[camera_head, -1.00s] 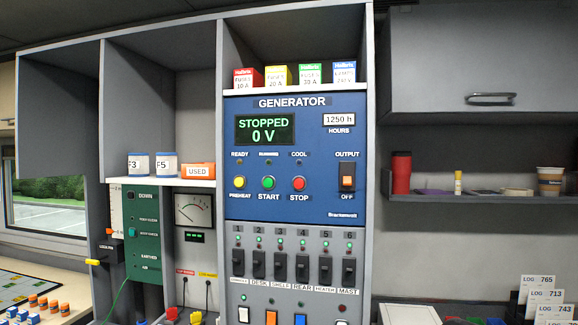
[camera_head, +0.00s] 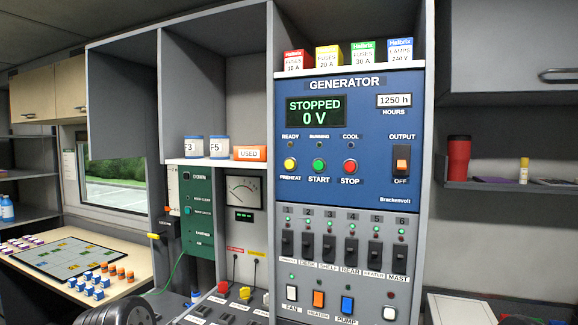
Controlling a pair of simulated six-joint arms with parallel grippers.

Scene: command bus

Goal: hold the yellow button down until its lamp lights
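The blue generator panel (camera_head: 350,195) faces me in the upright cabinet. Its yellow button (camera_head: 290,164), labelled PREHEAT, is at the left of a row, beside the green START button (camera_head: 319,166) and the red STOP button (camera_head: 350,166). Above the yellow button, the small READY lamp (camera_head: 290,145) looks dark. The display (camera_head: 316,110) reads STOPPED, 0 V. Nothing touches the yellow button. A dark rounded part at the bottom left edge seems to be my arm; no gripper fingers show. Neither gripper is in view.
The OUTPUT switch (camera_head: 401,159) is at the panel's right, marked OFF. A row of black breakers (camera_head: 350,249) and coloured rockers lies below. Fuse boxes (camera_head: 329,58) stand on the shelf above. The space before the panel is clear.

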